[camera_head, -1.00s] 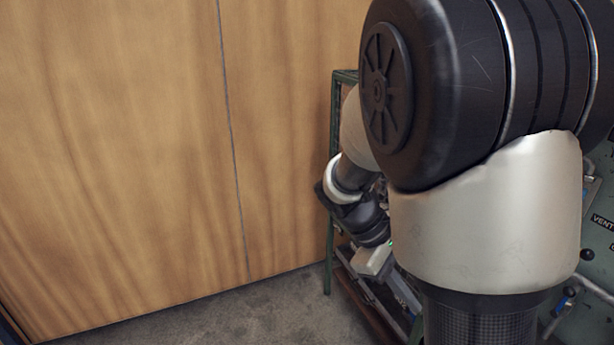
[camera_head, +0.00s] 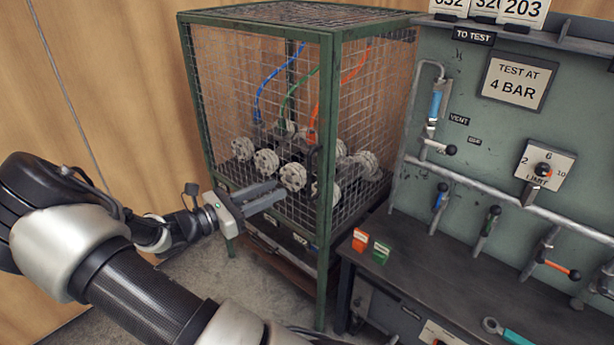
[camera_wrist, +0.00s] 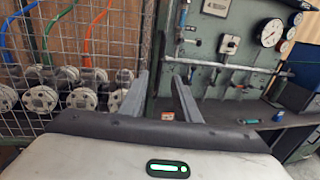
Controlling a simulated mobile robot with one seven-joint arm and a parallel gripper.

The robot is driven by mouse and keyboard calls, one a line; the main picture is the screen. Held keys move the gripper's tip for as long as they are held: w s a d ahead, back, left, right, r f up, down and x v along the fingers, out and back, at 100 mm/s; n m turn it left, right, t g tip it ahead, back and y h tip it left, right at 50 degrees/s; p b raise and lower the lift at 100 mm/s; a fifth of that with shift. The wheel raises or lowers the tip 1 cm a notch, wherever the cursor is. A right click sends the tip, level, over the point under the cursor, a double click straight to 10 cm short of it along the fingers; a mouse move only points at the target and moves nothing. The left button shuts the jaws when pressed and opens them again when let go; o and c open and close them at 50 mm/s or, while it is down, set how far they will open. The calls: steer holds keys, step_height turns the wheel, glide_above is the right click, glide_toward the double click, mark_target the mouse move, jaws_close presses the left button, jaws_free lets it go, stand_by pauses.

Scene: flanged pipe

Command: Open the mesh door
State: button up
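The mesh door is the wire front (camera_head: 228,100) of a green-framed cage, and it looks shut in the head view. A dark upright handle (camera_head: 314,165) seems to sit near its right edge, by the corner post. My gripper (camera_head: 282,190) is in front of the lower right part of the mesh, left of the handle; contact with the mesh cannot be told. Its two fingers are apart with nothing seen between them. In the wrist view, the fingers (camera_wrist: 160,90) straddle the line of the cage's corner post, with the mesh (camera_wrist: 110,50) on the left.
Several grey flanged pipe parts (camera_head: 293,176) and coloured hoses stand inside the cage. A green test panel (camera_head: 480,120) with valves and a dark bench (camera_head: 420,270) stand close on the right. Wooden wall panels (camera_head: 120,90) are behind on the left. Some floor shows before the cage.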

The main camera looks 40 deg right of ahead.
steer(key=d, duration=0.4)
steer(key=s+d, duration=0.1)
steer(key=d, duration=0.3)
steer(key=d+b, duration=0.1)
steer(key=d, duration=0.3)
steer(key=shift+s+d, duration=0.15)
steer(key=shift+s, duration=0.05)
jaws_close()
